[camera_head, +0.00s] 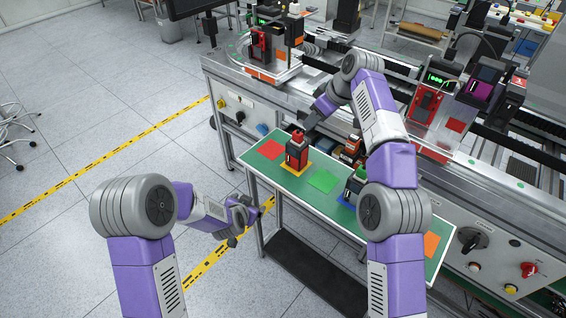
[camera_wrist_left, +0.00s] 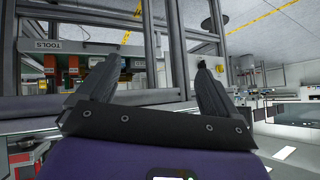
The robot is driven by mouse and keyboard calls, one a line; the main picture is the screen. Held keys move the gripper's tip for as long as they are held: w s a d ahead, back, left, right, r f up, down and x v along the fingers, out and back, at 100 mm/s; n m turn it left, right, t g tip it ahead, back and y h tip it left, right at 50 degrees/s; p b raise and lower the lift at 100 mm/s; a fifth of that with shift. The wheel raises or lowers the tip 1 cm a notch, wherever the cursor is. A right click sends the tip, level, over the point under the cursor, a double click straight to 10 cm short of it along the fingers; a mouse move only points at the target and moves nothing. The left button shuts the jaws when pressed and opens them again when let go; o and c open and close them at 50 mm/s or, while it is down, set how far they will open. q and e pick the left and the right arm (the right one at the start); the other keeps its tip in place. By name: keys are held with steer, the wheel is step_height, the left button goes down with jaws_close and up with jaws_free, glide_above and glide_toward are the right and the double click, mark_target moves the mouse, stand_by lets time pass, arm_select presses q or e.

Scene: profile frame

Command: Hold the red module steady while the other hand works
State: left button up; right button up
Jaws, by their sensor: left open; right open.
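A red and black module (camera_head: 297,152) stands upright on the yellow square of the green-topped side table (camera_head: 268,181). My right gripper (camera_head: 311,121) is just above and to the right of this module, open, with its fingers partly hidden; I cannot tell whether it touches the module. My left gripper (camera_head: 243,218) is at the table's left front, lower in the picture and away from the module. The left wrist view shows its two dark fingers (camera_wrist_left: 152,85) spread apart with nothing between them.
The table also bears a red square (camera_head: 270,149), a green square (camera_head: 323,181), an orange square (camera_head: 431,244) and a dark module (camera_head: 354,186) near a blue square. A machine bench (camera_head: 240,88) with other red modules (camera_head: 424,104) runs behind.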

arm_select(q)
steer(key=w+d+r+m+t, duration=0.25)
steer(key=w+r, duration=0.25)
steer(key=r, duration=0.6)
steer(key=h, duration=0.6)
glide_toward(292, 158)
steer(key=shift+m, duration=0.25)
steer(key=w+f, duration=0.1)
steer(key=w, duration=0.1)
steer(key=w+d+f, duration=0.1)
steer(key=w+f, duration=0.1)
steer(key=shift+f, duration=0.1)
steer(key=shift+w+d+r+g+h, duration=0.25)
steer(key=shift+d+r+h, duration=0.15)
steer(key=shift+h, duration=0.4)
steer(key=shift+w+d, duration=0.35)
steer(key=shift+x, duration=3.25)
steer(key=c, duration=1.2)
